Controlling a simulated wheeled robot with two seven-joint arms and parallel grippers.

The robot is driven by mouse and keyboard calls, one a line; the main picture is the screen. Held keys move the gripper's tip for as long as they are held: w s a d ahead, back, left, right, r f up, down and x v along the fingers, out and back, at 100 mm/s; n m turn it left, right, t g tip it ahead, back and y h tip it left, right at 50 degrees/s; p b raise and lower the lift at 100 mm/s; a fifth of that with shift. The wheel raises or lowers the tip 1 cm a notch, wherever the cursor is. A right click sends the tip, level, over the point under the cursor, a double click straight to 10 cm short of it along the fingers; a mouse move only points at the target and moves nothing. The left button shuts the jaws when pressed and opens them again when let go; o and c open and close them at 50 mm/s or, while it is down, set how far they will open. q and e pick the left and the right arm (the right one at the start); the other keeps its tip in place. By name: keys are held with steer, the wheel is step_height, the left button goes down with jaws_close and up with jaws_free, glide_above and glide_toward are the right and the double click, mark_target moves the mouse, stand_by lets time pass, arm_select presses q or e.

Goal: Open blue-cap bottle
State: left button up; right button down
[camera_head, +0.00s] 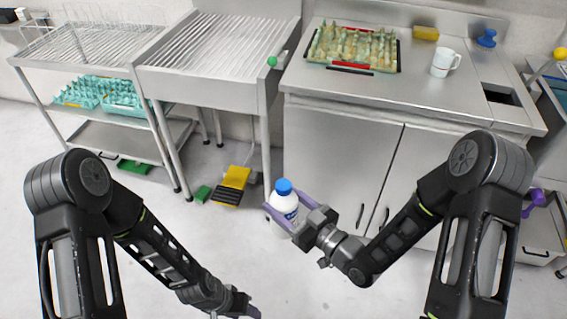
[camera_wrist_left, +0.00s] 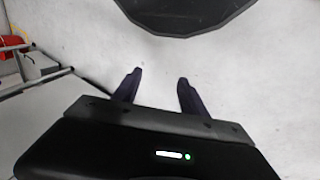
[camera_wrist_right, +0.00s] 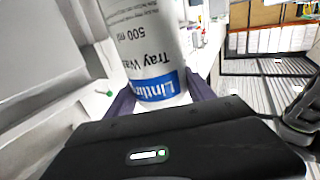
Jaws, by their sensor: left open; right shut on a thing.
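The white bottle (camera_head: 284,205) with a blue cap (camera_head: 284,186) is upright in the air in front of the steel cabinet. My right gripper (camera_head: 280,212) is shut on the bottle's body, with its purple fingers on either side. In the right wrist view the bottle (camera_wrist_right: 146,50) fills the space between the fingers, and its printed label with a blue band shows. The cap is out of that view. My left gripper (camera_head: 250,308) is low at the bottom of the head view, below and left of the bottle. In the left wrist view its fingers (camera_wrist_left: 157,85) are apart and empty.
A steel counter (camera_head: 420,92) behind holds an egg tray (camera_head: 352,68), a white mug (camera_head: 445,63) and a blue knobbed object (camera_head: 487,38). A slatted rack (camera_head: 215,45) and shelves with turquoise trays (camera_head: 85,92) stand left. A yellow-black item (camera_head: 233,184) lies on the floor.

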arm_select(q)
steer(key=w+d+r+m+y, duration=0.2)
steer(key=w+r+m, duration=1.3)
steer(key=w+m, duration=0.3)
step_height(320, 180, up, 25)
steer(key=m+y, duration=0.2)
steer(key=m, duration=1.3)
glide_above(283, 185)
steer(key=shift+w+a, duration=0.15)
steer(key=shift+w, duration=0.15)
steer(key=shift+s+d+r+m, duration=0.2)
steer(key=shift+s+r+m, duration=0.05)
steer(key=shift+r+m, duration=0.05)
steer(key=shift+f, duration=0.15)
steer(key=shift+f, duration=3.95)
